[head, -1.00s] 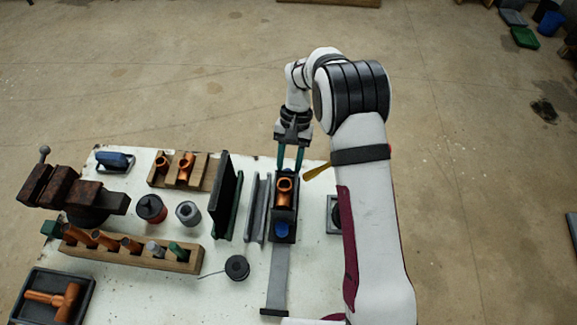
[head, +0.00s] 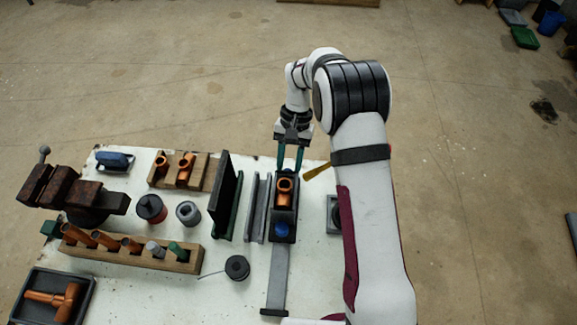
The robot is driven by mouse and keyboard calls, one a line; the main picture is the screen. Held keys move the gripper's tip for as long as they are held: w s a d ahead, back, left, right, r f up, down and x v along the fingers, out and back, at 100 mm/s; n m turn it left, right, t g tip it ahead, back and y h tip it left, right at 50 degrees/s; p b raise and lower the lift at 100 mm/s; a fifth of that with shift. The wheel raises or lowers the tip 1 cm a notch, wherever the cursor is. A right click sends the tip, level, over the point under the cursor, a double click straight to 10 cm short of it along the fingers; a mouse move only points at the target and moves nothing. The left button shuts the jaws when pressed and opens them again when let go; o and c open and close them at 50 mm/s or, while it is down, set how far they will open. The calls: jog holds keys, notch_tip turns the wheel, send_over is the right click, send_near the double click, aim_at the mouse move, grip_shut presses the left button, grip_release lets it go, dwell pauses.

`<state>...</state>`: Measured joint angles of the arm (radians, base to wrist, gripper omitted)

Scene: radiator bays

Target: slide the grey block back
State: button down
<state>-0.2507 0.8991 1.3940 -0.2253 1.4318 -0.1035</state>
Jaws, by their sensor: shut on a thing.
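The grey block (head: 285,230) is a dark box-like piece at the far end of a flat grey rail (head: 276,283) on the white table. A copper fitting (head: 285,191) and a blue round part (head: 282,230) sit in its top. My gripper (head: 290,167) reaches down at the block's far end, with its two teal fingers on it. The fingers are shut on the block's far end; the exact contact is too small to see.
Upright dark and grey plates (head: 229,195) stand close to the left. A wooden rack (head: 135,249) of fittings, a vice (head: 75,193), a wire spool (head: 237,268) and a yellow-handled tool (head: 316,171) are also on the table (head: 200,295). My arm covers the right side.

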jog(key=s, duration=0.4)
jog(key=shift+s, duration=0.4)
jog(key=c, duration=0.5)
grip_release()
jog(key=v, duration=1.5)
jog(key=shift+w+r, duration=0.2)
jog(key=shift+r, duration=0.15)
